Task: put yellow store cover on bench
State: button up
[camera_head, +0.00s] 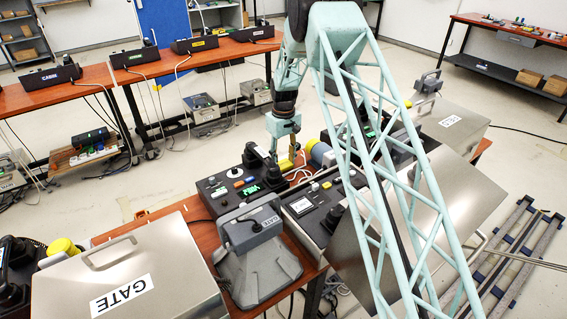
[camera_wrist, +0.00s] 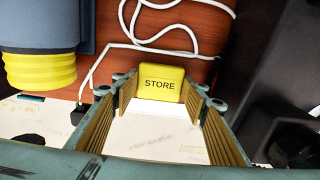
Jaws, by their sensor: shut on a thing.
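The yellow store cover (camera_wrist: 161,84), a small block marked STORE, sits between the fingers of my gripper (camera_wrist: 162,95) in the wrist view. My gripper is shut on it. In the head view my gripper (camera_head: 291,152) points down beside the consoles, with the yellow cover (camera_head: 285,165) at its fingertips. The red-brown bench (camera_wrist: 180,20) lies behind the cover in the wrist view. I cannot tell whether the cover touches it. In the head view the bench (camera_head: 205,238) runs under the consoles and is mostly hidden by them.
A white cable (camera_wrist: 130,46) crosses the bench. A blue-grey body with a ridged yellow cap (camera_wrist: 40,70) is close at left. Metal GATE covers (camera_head: 150,265) take up the front left.

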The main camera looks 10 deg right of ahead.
aim_at(283, 163)
jog(key=shift+f, duration=0.15)
jog(key=o, duration=0.8)
jog(key=shift+o, duration=0.2)
notch_tip(283, 163, up, 12)
jog(key=p, duration=0.2)
dwell(0.4)
jog(key=shift+r, duration=0.25)
dwell(0.6)
